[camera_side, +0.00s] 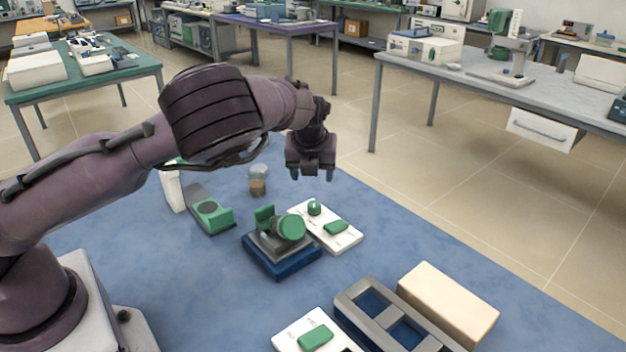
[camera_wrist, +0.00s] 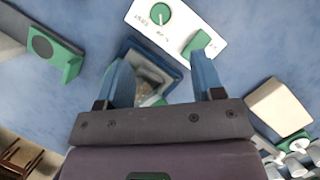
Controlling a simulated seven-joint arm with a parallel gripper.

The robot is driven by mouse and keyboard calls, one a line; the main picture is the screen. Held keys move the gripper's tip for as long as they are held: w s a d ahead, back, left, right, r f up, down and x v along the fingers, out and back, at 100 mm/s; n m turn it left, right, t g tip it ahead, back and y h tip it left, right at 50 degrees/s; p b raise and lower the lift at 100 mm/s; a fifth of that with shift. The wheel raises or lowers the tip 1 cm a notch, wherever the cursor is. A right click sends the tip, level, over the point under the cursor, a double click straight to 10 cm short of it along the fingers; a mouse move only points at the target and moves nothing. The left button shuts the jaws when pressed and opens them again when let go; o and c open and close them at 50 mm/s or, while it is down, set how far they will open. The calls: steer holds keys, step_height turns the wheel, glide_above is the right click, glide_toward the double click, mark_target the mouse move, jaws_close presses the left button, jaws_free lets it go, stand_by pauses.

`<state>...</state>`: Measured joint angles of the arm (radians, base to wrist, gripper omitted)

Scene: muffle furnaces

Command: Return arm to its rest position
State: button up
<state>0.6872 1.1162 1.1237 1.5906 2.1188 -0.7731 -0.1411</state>
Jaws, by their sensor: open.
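My gripper (camera_side: 312,178) hangs pointing down above the blue work surface (camera_side: 365,240), with its fingers apart and nothing visible between them in the side view. It stands clear of the things below. In the wrist view my gripper's two blue fingers (camera_wrist: 163,68) are spread. Behind and between them shows part of a dark blue device (camera_wrist: 135,47) with a paler inside, partly hidden by the fingers. In the side view a device with a blue base (camera_side: 283,264) and a green round part sits below my gripper, slightly left.
A white panel (camera_side: 347,238) with green controls lies beside the device; it also shows in the wrist view (camera_wrist: 180,32). A grey-green stand (camera_side: 216,222) and a small jar (camera_side: 258,178) stand left. A grey rack (camera_side: 352,302) and a beige block (camera_side: 447,303) lie front right.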

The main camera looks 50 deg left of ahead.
stand_by(0.3)
steer(key=w+a+r+n+t+y, duration=0.15)
steer(key=a+r+n+t, duration=0.3)
steer(key=n, duration=0.45)
steer(key=s+r+n+g+y, duration=0.2)
steer(key=s+r+n, duration=0.1)
steer(key=s+n, duration=0.6)
steer(key=s+d+r+n+h, duration=0.3)
steer(key=s+d+r+n, duration=0.1)
steer(key=s, duration=0.7)
steer(key=s+d+r+n+h, duration=0.3)
steer(key=s+r, duration=0.6)
steer(key=s, duration=0.3)
steer(key=shift+s+d+n+h, duration=0.15)
steer(key=shift+d+n+h, duration=0.2)
steer(key=shift+d+n, duration=0.8)
